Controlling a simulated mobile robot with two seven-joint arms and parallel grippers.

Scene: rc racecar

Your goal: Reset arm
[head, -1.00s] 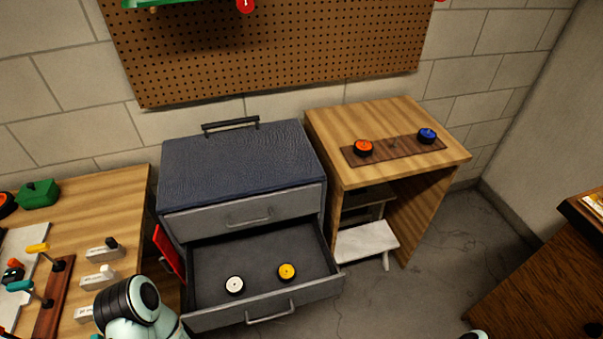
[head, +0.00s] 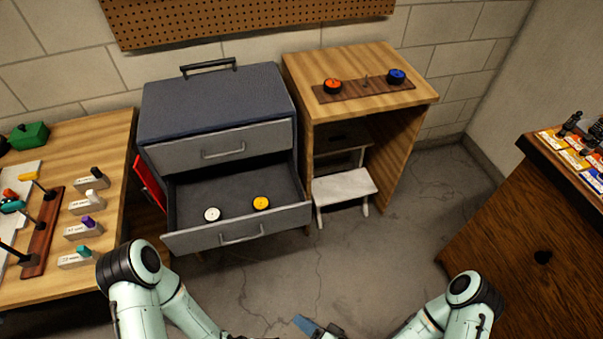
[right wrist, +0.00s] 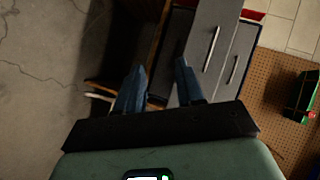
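My right gripper (head: 308,326) shows at the bottom edge of the head view, with a blue finger over the floor. In the right wrist view its two blue fingers (right wrist: 158,82) stand apart with nothing between them. My left arm (head: 150,285) comes in at the bottom left in front of the drawer cabinet, and its gripper is cut off by the bottom edge. The grey drawer cabinet (head: 215,105) has its lower drawer (head: 240,232) pulled out. A white wheel (head: 212,214) and a yellow wheel (head: 261,203) lie apart in that drawer.
A wooden stand (head: 355,60) holds a red-orange wheel (head: 332,86) and a blue wheel (head: 396,76) on a brown strip. A white step stool (head: 345,187) is beneath. A workbench (head: 110,140) with tools is left, a dark wooden cabinet (head: 510,215) right. Floor between is clear.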

